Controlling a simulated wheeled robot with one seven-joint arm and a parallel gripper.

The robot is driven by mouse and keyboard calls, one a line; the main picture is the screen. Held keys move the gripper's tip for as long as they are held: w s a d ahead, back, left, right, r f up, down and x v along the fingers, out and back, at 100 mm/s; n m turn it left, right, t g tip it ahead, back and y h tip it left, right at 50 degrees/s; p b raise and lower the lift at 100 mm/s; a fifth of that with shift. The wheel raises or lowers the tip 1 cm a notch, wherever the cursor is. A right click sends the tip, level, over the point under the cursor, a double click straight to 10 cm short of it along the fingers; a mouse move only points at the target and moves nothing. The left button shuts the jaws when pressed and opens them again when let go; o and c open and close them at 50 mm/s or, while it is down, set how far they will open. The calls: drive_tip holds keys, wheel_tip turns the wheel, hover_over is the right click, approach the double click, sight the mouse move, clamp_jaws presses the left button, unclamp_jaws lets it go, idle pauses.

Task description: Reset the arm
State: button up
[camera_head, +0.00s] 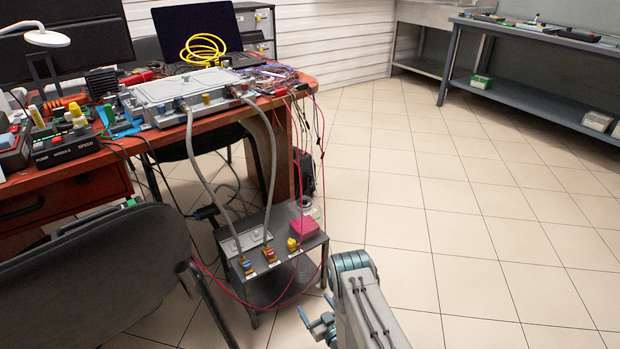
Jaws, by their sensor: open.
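My arm (362,300) reaches up from the bottom edge in the head view, right of the small grey stand. My gripper (318,325) shows partly at the lower left of the arm, low in front of the stand. Its fingers are small and partly cut off or hidden by the arm, and I see nothing held in it. Two grey hoses (203,170) run from the metal unit (190,88) on the desk down to the connectors (268,254) on the stand (232,262). A yellow connector (292,244) without a hose sits at the stand's right.
The red-brown desk (75,172) at the left carries a control box, a laptop and a coiled yellow cable (203,50). A dark chair (95,285) stands at the lower left. Thin red cables hang beside the stand. The tiled floor (450,220) to the right is clear.

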drive_tip(key=w+d+r+g+h+p, duration=0.1)
drive_tip(key=w+r+p, duration=0.25)
drive_tip(key=r, duration=0.55)
drive_tip(key=w+d+r+m+h+p, duration=0.1)
drive_tip(key=w+r+h+p, duration=0.2)
drive_tip(key=r, duration=0.5)
drive_tip(key=w+d+r+g+p, duration=0.1)
drive_tip(key=w+r+p, duration=0.25)
drive_tip(key=r, duration=0.55)
drive_tip(key=s+d+r+m+g+h+p, duration=0.15)
drive_tip(key=r+p, duration=0.25)
drive_tip(key=r, duration=0.7)
drive_tip(key=d+r+g+h+p, duration=0.1)
drive_tip(key=d+r+g+p, duration=0.2)
drive_tip(key=r, duration=0.9)
drive_tip(key=s+d+r+m+g+h+p, duration=0.1)
drive_tip(key=s+d+r+p, duration=0.1)
drive_tip(key=s+r+p, duration=0.55)
drive_tip(key=s+d+r+m+g+h+p, duration=0.1)
drive_tip(key=s+d+r+p, duration=0.2)
drive_tip(key=s+r, duration=0.9)
drive_tip(key=s+r+m+g+p, duration=0.1)
drive_tip(key=s+r+g+p, duration=0.3)
drive_tip(key=s+r, duration=1.1)
drive_tip(key=s+p, duration=0.1)
drive_tip(key=p, duration=0.2)
drive_tip(key=shift+s+d+r+m+p, duration=0.25)
drive_tip(key=shift+s+r+m+p, duration=0.05)
drive_tip(key=shift+s+m+p, duration=0.05)
drive_tip(key=shift+y, duration=0.25)
